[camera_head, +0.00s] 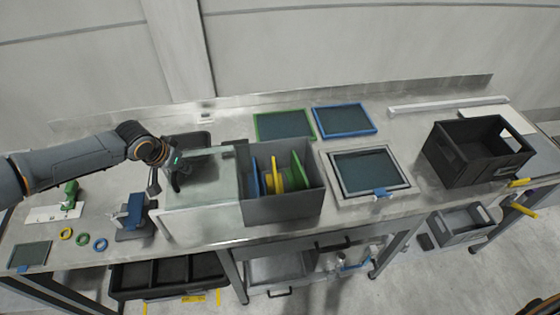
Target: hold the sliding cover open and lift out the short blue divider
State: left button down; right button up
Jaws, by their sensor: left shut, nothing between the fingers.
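The sliding cover (205,190) is a clear, pale panel slid to the left of an open grey box (283,209). The short blue divider (254,177) stands upright inside the box near its left wall. My left gripper (176,187) is shut and empty at the far left part of the cover. Whether it touches the cover cannot be told. My right gripper is not in view.
Yellow (275,178) and green (297,170) dividers stand right of the blue one. A framed screen (412,188) lies right of the box, and a black crate (476,178) stands farther right.

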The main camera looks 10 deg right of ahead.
pick_arm(q)
jog(key=shift+a+p, duration=0.45)
jog(key=shift+a, duration=1.75)
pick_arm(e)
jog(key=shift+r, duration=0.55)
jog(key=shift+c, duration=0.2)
